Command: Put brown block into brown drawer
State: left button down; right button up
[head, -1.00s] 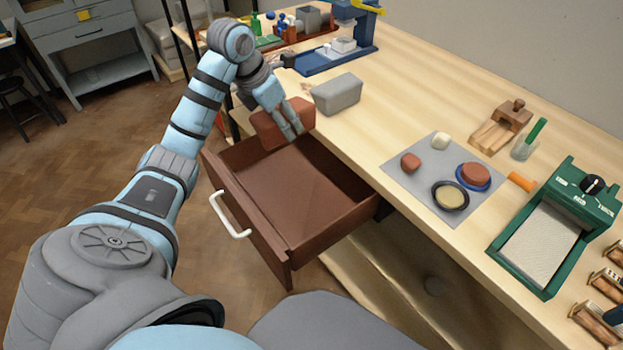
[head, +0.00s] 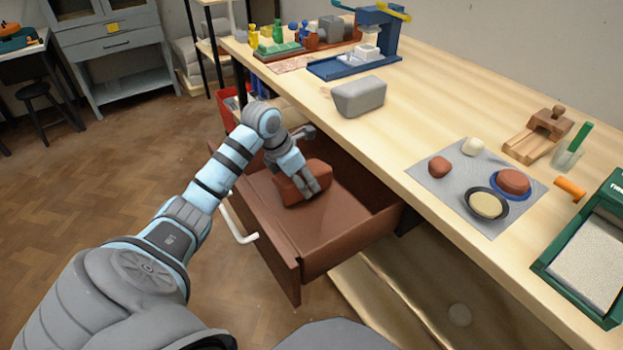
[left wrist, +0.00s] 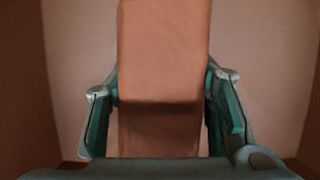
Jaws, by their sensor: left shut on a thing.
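The brown block (head: 292,186) is in my left gripper (head: 312,186), inside the open brown drawer (head: 322,226). The drawer is pulled out from under the workbench, its white handle on the left front. In the left wrist view the block (left wrist: 163,60) stands between the two fingers of my left gripper (left wrist: 160,115), which are shut on it. Brown drawer surfaces (left wrist: 75,60) surround it there. I cannot tell whether the block touches the drawer floor. My right gripper is not in view.
A grey block (head: 360,97) stands on the workbench (head: 420,110) near the drawer. A grey mat (head: 430,178) with clay lumps and dishes lies to the right. A blue stand (head: 375,45) and a coloured-figure tray (head: 290,45) are at the back. The drawer's near part is clear.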

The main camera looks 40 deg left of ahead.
pick_arm(q)
jog(key=shift+w+d+f+b, duration=0.25)
jog(key=shift+w, duration=0.5)
jog(key=shift+w+d+f+b, duration=0.2)
jog(key=shift+w+d, duration=0.05)
jog(key=shift+w, duration=0.45)
jog(key=shift+s+a+f, duration=0.1)
jog(key=shift+f, duration=0.1)
jog(key=c, duration=0.8)
grip_release()
jog(key=shift+o, duration=0.2)
